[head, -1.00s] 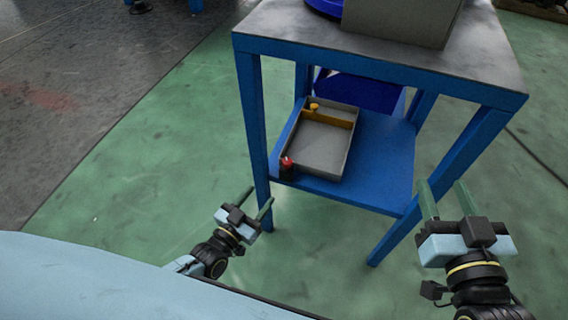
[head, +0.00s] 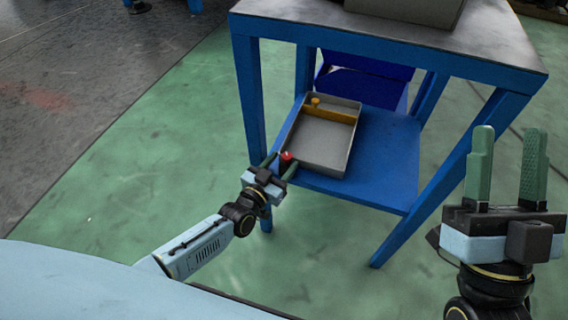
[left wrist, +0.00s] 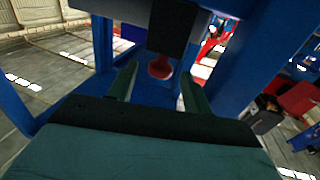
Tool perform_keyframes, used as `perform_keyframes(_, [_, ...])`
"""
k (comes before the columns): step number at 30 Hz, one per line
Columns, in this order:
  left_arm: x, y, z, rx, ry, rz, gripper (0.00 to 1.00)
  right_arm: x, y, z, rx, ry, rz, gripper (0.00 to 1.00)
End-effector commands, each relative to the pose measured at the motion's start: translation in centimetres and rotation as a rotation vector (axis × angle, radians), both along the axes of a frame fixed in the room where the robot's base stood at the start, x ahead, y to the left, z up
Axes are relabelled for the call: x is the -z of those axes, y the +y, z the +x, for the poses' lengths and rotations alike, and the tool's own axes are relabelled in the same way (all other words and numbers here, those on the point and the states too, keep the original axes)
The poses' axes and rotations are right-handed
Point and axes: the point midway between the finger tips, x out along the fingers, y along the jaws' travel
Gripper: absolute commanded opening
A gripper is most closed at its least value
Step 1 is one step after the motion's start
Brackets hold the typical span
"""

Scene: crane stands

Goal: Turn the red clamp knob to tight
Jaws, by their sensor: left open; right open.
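The red clamp knob (head: 287,156) is at the near left corner of the grey tray (head: 340,165) on the blue lower shelf. In the left wrist view the red knob (left wrist: 160,67) shows under a black block (left wrist: 173,25), between the finger lines. My left gripper (head: 280,164) is open, with its fingertips close to the knob, one on each side in the picture. Whether they touch it I cannot tell. My right gripper (head: 510,130) is open and empty, pointing up in the picture, to the right of the stand.
The blue stand (head: 247,95) has a grey top (head: 490,45) above the shelf, and its front leg is close to my left gripper. The tray holds a yellow divider (head: 335,114) and a yellow knob (head: 315,100). A blue bin (head: 365,85) sits behind it.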

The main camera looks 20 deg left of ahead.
Motion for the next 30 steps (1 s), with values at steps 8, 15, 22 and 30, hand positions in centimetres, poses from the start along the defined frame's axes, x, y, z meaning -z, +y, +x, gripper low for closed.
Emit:
perform_keyframes(8, [0.0,-0.4,1.5,0.000,0.001,0.000,0.50,-0.4,-0.2,-0.9,0.001,-0.090,0.027,0.46])
perform_keyframes(15, [0.0,-0.4,1.5,0.000,0.001,0.000,0.50,-0.5,-0.3,-0.9,0.001,-0.094,0.028,0.46])
perform_keyframes(22, [0.0,-0.4,1.5,0.000,0.001,0.000,0.23,-0.5,-0.3,-0.9,0.001,-0.093,0.028,0.46])
perform_keyframes(30, [0.0,-0.3,1.6,0.015,-0.003,0.002,0.05,-0.3,-0.3,-1.0,0.001,-0.103,0.031,0.46])
